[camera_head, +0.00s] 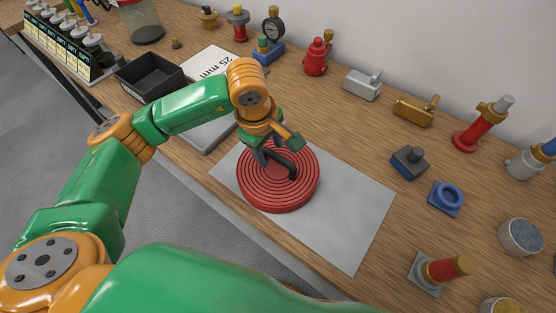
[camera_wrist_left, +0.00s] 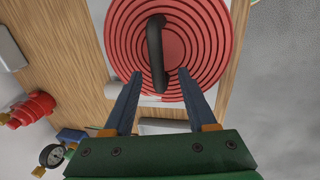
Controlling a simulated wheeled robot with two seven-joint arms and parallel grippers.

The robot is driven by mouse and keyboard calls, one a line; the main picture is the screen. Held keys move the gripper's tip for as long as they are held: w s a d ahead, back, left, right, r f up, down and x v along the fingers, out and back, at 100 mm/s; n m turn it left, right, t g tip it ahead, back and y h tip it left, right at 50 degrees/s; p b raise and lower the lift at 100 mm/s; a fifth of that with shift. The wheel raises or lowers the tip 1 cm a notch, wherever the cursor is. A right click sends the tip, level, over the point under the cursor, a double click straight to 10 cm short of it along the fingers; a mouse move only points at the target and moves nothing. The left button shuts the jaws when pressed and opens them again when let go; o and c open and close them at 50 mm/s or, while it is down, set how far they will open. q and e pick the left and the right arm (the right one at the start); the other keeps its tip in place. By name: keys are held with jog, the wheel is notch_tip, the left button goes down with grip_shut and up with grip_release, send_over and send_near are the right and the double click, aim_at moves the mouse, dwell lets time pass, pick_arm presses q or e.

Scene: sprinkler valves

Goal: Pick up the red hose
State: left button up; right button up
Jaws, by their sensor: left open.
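The red hose (camera_head: 262,192) is a flat round coil with dark grooves and a dark curved handle (camera_head: 291,167) across its top. It lies on a grey sheet on the wooden bench. My left gripper (camera_head: 276,158) is above the coil, pointing down at the handle. In the left wrist view the coil (camera_wrist_left: 205,42) fills the upper middle, with the handle (camera_wrist_left: 155,50) upright in the picture. The fingers of my left gripper (camera_wrist_left: 160,73) are apart, with the handle's lower end between their tips in the picture. Whether they touch anything cannot be told. My right gripper is out of view.
The grey sheet (camera_head: 350,210) has free room right of the coil. A black bin (camera_head: 150,76) and a sign reading 25 mm (camera_head: 212,66) lie to the left.

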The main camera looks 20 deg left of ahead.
pick_arm(q)
jog(key=shift+w+d+f, duration=0.1)
jog(key=shift+w+f, duration=0.05)
jog(key=shift+f, duration=0.45)
jog(key=shift+w+d+f, duration=0.1)
jog(key=shift+f, duration=0.45)
jog(key=shift+w+f, duration=0.15)
jog(key=shift+f, duration=0.05)
grip_shut()
jog(key=shift+r, duration=0.15)
